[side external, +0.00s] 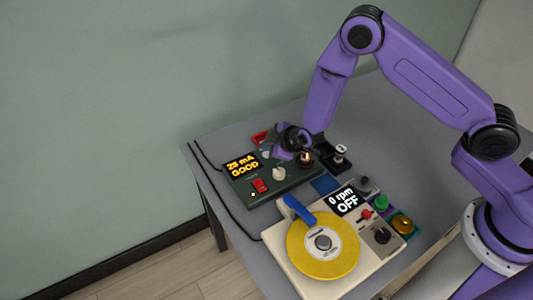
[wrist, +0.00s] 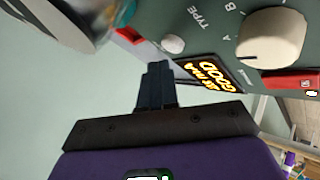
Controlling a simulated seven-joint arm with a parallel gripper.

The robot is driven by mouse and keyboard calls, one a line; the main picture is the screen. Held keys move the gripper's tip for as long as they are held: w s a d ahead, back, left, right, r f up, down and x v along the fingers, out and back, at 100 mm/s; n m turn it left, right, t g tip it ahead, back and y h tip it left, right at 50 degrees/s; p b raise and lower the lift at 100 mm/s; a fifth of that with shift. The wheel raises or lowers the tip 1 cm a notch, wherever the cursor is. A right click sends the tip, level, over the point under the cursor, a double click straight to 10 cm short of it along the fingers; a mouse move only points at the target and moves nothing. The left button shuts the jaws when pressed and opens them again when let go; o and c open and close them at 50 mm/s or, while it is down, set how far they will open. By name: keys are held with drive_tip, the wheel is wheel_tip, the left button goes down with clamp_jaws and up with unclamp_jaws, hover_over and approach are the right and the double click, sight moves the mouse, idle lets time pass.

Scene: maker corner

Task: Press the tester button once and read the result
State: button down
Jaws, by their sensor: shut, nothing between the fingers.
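The tester (side external: 290,187) is a dark green box on the table. Its display (side external: 242,166) is lit and reads "25 mA GOOD"; the same display (wrist: 210,75) shows tilted in the wrist view. A small white round button (wrist: 173,44) sits near the word "TYPE", close to my fingertips. My gripper (wrist: 157,68) is shut and empty. In the side view my gripper (side external: 283,153) is over the tester's back part, partly hiding it. Whether the fingertips touch the button cannot be told.
The tester has a cream knob (side external: 278,174), a red switch (side external: 260,186) and a lit bulb (side external: 306,158). A cream machine (side external: 285,254) with a yellow disc (side external: 323,255) stands in front; its display (side external: 343,200) reads "0 rpm OFF". A dark holder (side external: 334,158) stands right of the tester.

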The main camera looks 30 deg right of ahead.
drive_tip(key=shift+r, duration=0.1)
drive_tip(key=shift+r, duration=2.4)
drive_tip(key=s+a+r+n+g+y, duration=0.1)
drive_tip(key=s+r+g, duration=0.2)
drive_tip(key=s+r, duration=0.5)
drive_tip(key=s+a+r+g+y, duration=0.1)
drive_tip(key=s+r+g, duration=0.25)
drive_tip(key=s, duration=0.85)
drive_tip(key=s+d+r+g+h, duration=0.1)
drive_tip(key=s+d+r, duration=0.2)
drive_tip(key=s+d, duration=0.4)
drive_tip(key=s+d+r+g+h, duration=0.1)
drive_tip(key=s+d+r+h, duration=0.1)
drive_tip(key=s+d, duration=0.6)
drive_tip(key=s+r, duration=0.1)
drive_tip(key=s, duration=0.2)
drive_tip(key=shift+d+r+h, duration=0.2)
drive_tip(key=shift+h, duration=0.1)
